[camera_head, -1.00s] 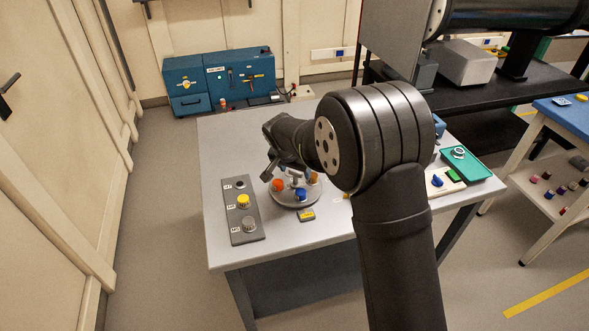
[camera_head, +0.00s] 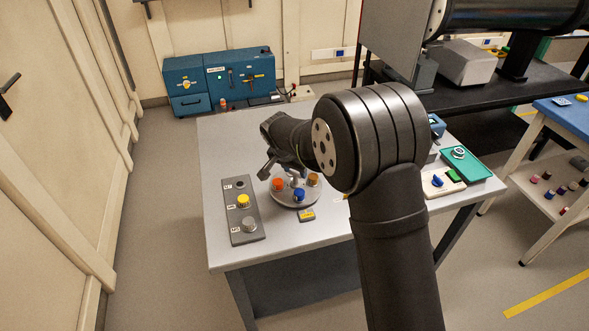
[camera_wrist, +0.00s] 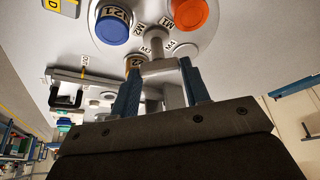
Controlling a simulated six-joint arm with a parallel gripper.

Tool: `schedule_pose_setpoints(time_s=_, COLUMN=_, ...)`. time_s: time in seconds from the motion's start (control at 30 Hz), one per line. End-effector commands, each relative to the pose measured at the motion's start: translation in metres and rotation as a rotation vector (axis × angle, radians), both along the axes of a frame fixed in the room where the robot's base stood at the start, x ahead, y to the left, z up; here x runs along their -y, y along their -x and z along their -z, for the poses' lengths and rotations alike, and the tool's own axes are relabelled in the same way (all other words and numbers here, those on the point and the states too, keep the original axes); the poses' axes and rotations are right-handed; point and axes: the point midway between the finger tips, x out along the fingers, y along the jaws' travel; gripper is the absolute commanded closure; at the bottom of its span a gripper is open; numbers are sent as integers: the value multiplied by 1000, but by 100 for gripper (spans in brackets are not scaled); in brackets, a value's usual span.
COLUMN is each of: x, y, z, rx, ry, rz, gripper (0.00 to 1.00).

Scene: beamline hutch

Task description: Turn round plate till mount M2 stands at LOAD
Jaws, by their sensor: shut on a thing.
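The round plate (camera_head: 284,203) lies on the table, with a blue mount (camera_head: 299,195), an orange mount (camera_head: 278,184) and an amber-brown mount (camera_head: 313,179) on it. In the wrist view, the label by the blue mount (camera_wrist: 112,26) appears to read M2; M1 is by the orange mount (camera_wrist: 190,13). M3 is near the brown mount (camera_wrist: 133,62), partly hidden. A pale seat by M4 looks empty. My gripper (camera_wrist: 160,70) is shut on the plate's central grey handle (camera_wrist: 157,48). The yellow LOAD label (camera_head: 307,215) lies in front of the plate, close to the blue mount.
A blue cabinet (camera_head: 235,80) stands behind. The front of the table is clear.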

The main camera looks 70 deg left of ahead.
Motion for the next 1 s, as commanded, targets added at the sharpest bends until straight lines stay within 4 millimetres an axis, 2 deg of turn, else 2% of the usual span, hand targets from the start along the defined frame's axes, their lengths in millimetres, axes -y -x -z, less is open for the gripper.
schedule_pose_setpoints(time_s=0.03, x=0, y=0, z=0, rx=0, ry=0, rz=0, gripper=99)
schedule_pose_setpoints(time_s=0.07, x=0, y=0, z=0, rx=0, ry=0, rz=0, gripper=52)
schedule_pose_setpoints(time_s=0.13, x=0, y=0, z=0, rx=0, ry=0, rz=0, gripper=38)
schedule_pose_setpoints(time_s=0.43, x=0, y=0, z=0, rx=0, ry=0, rz=-1, gripper=36)
schedule_pose_setpoints(time_s=0.57, x=2, y=3, z=-9, rx=0, ry=-1, rz=-1, gripper=36)
schedule_pose_setpoints(time_s=0.77, x=12, y=14, z=-46, rx=0, ry=-4, rz=-3, gripper=36)
schedule_pose_setpoints(time_s=1.0, x=29, y=30, z=-101, rx=-1, ry=-4, rz=-2, gripper=36)
